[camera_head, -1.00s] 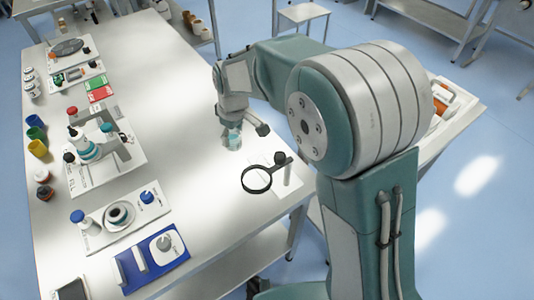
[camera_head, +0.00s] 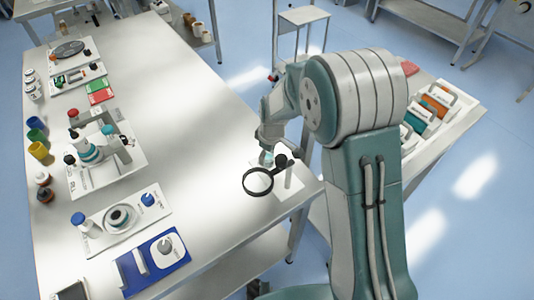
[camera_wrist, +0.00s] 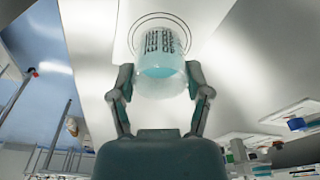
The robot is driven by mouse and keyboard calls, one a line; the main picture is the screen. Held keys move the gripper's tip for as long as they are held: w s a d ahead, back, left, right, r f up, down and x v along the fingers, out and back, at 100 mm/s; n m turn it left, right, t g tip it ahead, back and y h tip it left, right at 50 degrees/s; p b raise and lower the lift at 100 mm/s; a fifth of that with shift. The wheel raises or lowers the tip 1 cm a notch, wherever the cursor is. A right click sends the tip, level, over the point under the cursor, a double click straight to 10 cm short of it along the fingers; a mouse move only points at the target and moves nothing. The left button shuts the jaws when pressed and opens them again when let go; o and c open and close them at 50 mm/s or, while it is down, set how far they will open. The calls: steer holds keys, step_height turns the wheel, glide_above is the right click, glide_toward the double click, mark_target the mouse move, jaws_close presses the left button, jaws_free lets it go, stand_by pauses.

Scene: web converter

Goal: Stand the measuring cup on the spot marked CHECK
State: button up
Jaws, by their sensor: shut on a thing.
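The measuring cup (camera_wrist: 160,65) is translucent with dark markings and pale teal liquid inside. My gripper (camera_wrist: 160,90) is shut on it, one finger on each side. In the head view my gripper (camera_head: 267,148) holds the cup (camera_head: 266,159) close to the table's right edge, just behind the magnifier. In the wrist view a ringed round mark (camera_wrist: 160,18) on a pale surface shows behind the cup, partly hidden by it. No CHECK lettering is readable. I cannot tell whether the cup touches the surface.
A black-rimmed magnifier (camera_head: 258,182) on a stand is close in front of the cup. A blue tray (camera_head: 152,262), a white dish tray (camera_head: 122,222) and a bottle rig (camera_head: 92,150) line the left side. The table middle (camera_head: 185,110) is clear.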

steer(key=o, duration=1.2)
steer(key=shift+c, duration=0.2)
step_height(320, 180, up, 12)
steer(key=d, duration=0.1)
steer(key=shift+s+d, duration=0.15)
steer(key=shift+s, duration=0.25)
steer(key=s+d+r+m+t, duration=0.1)
steer(key=s+d+r+m, duration=0.2)
steer(key=s, duration=0.5)
steer(key=s+d+r+m+t, duration=0.2)
steer(key=s+d+r+m, duration=0.2)
steer(key=s, duration=0.4)
steer(key=s+d+r+m+t+h, duration=0.1)
steer(key=s+d+r+m, duration=0.3)
steer(key=s+d+r, duration=0.2)
steer(key=shift+s+d+t, duration=0.2)
steer(key=shift+s+t, duration=0.2)
steer(key=shift+s, duration=1)
